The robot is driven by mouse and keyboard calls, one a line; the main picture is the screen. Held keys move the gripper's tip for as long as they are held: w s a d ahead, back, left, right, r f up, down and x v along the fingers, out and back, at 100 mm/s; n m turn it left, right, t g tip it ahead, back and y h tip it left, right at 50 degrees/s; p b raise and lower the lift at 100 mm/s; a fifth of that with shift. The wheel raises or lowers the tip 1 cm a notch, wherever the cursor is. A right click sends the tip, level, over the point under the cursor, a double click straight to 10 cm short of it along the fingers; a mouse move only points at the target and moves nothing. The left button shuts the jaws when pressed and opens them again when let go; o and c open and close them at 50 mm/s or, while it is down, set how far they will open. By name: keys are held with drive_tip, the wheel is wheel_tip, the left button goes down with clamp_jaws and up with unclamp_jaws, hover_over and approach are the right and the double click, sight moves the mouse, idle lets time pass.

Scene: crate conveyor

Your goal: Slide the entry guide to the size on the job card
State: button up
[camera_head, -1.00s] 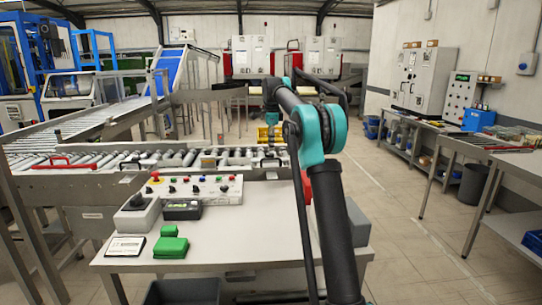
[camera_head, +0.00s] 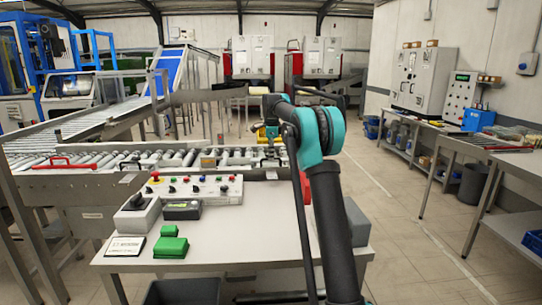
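The job card (camera_head: 125,246) is a small white card with a dark border on the left of the grey table; its print is too small to read. Across the roller conveyor (camera_head: 180,160) I see a red handle (camera_head: 62,162) at the left, a dark handle (camera_head: 131,163) and a small yellow block (camera_head: 208,162). A dark fitting (camera_head: 268,161) is at the conveyor's right end; I cannot tell which part is the entry guide. My gripper (camera_head: 271,139) is small and dark, just above that fitting. Contact and its fingers cannot be made out.
The control panel (camera_head: 196,188) with knobs and a red button stands at the table's back edge. The table's middle is clear. Side benches (camera_head: 480,150) stand at right.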

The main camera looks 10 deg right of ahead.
clamp_jaws()
drive_tip(key=s, duration=1)
drive_tip(key=shift+s+a, duration=0.25)
drive_tip(key=o, duration=0.7)
unclamp_jaws()
wheel_tip(320, 180, up, 12)
drive_tip(key=s, duration=0.2)
drive_tip(key=shift+s, duration=0.2)
drive_tip(key=shift+f, duration=0.1)
